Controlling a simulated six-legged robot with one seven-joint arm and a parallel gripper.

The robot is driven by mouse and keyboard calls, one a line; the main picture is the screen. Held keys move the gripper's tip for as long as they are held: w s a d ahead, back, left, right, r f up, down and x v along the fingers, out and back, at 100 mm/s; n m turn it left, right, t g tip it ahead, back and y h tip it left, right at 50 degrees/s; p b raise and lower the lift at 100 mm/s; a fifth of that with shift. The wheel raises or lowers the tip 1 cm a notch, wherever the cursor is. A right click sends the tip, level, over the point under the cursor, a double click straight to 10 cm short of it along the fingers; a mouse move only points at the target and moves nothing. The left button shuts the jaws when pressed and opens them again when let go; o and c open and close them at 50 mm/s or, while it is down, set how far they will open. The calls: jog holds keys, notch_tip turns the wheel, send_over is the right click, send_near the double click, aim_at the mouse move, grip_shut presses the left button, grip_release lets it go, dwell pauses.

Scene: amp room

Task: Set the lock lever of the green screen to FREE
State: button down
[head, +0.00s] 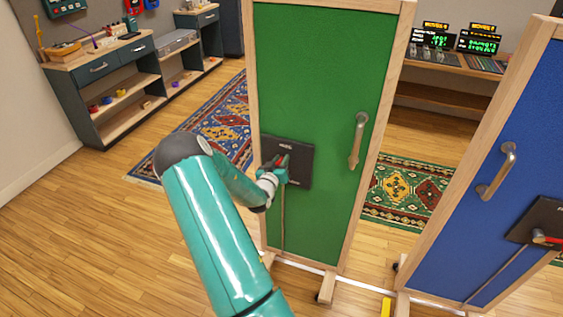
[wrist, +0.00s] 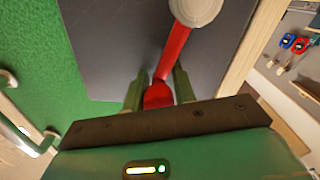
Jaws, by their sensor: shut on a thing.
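The green screen (head: 320,80) stands upright in a wooden frame in the middle of the head view. A dark lock plate (head: 301,160) is on its lower left part. The red lock lever (wrist: 177,60) runs from a pale round pivot (wrist: 196,10) down between my fingers in the wrist view. My gripper (head: 280,167) is at the plate in the head view. In the wrist view my gripper (wrist: 158,90) is shut on the end of the lever. Lettering on the plate is too small to read.
A metal handle (head: 357,142) is on the green screen's right side. A blue screen (head: 475,150) with its own handle and lock plate stands at the right. A workbench (head: 130,65) stands at the back left. Open wooden floor (head: 100,220) lies at the left.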

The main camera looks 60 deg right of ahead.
jog(key=shift+a+f, duration=0.15)
jog(key=shift+f, duration=0.1)
jog(key=c, duration=1.4)
grip_release()
jog(key=shift+o, duration=1.1)
jog(key=shift+r, duration=0.15)
jog(key=s+a, duration=0.2)
jog(key=a, duration=1.1)
jog(key=shift+a, duration=0.3)
